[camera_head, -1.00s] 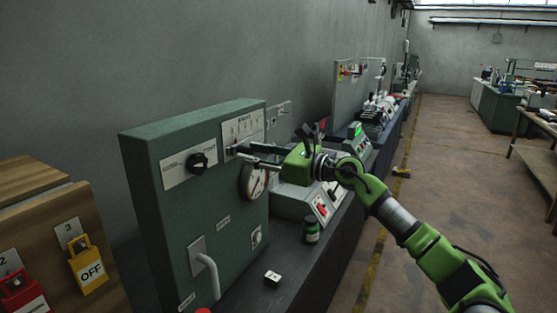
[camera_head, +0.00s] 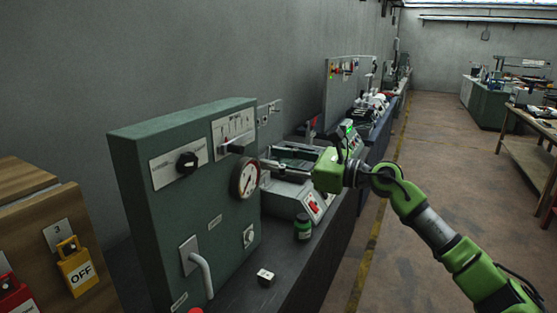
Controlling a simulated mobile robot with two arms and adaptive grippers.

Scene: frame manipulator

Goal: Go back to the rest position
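My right gripper (camera_head: 274,156) reaches in from the right on its green arm. Its two dark fingers point left and look parted, with nothing visible between them. It is to the right of the green control cabinet (camera_head: 170,225), apart from its front. The cabinet carries a black rotary knob (camera_head: 188,163), a lever switch (camera_head: 234,146), a round gauge (camera_head: 245,179) and a grey handle (camera_head: 201,268). My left gripper is not in view.
A grey machine with red buttons (camera_head: 315,207) is behind and below the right gripper. A green jar (camera_head: 303,228) and a small white block (camera_head: 265,277) stand on the dark bench (camera_head: 300,270). A wooden box with padlocks (camera_head: 77,267) is at left.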

